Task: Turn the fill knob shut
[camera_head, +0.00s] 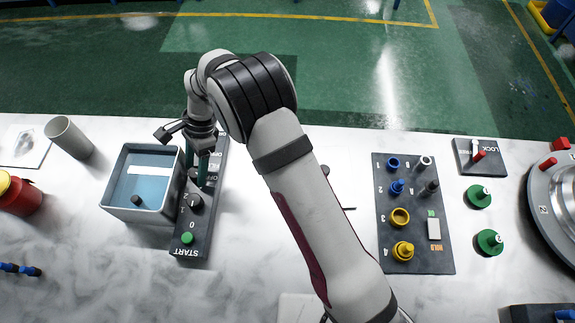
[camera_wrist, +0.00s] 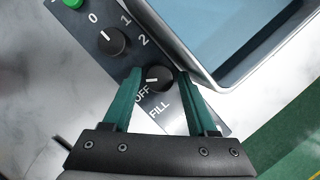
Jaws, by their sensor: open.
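The black fill knob (camera_wrist: 157,78) sits on the dark control panel (camera_wrist: 177,120), beside the labels OFF and FILL in the wrist view. A small white mark shows on the knob's left side; its exact direction is hard to tell. My gripper (camera_wrist: 158,74) is open, with one green finger on each side of the knob. I cannot tell whether either finger touches it. In the head view my gripper (camera_head: 196,181) reaches down over the far part of the panel (camera_head: 183,222), and its fingers partly hide the fill knob.
A second knob (camera_head: 195,201) marked 0, 1, 2 and a green START button (camera_head: 187,238) are on the same panel. A grey tank (camera_head: 154,215) of blue water stands directly left. A grey cup (camera_head: 70,138) and a red can (camera_head: 22,197) are farther left. A parts board (camera_head: 415,258) lies right.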

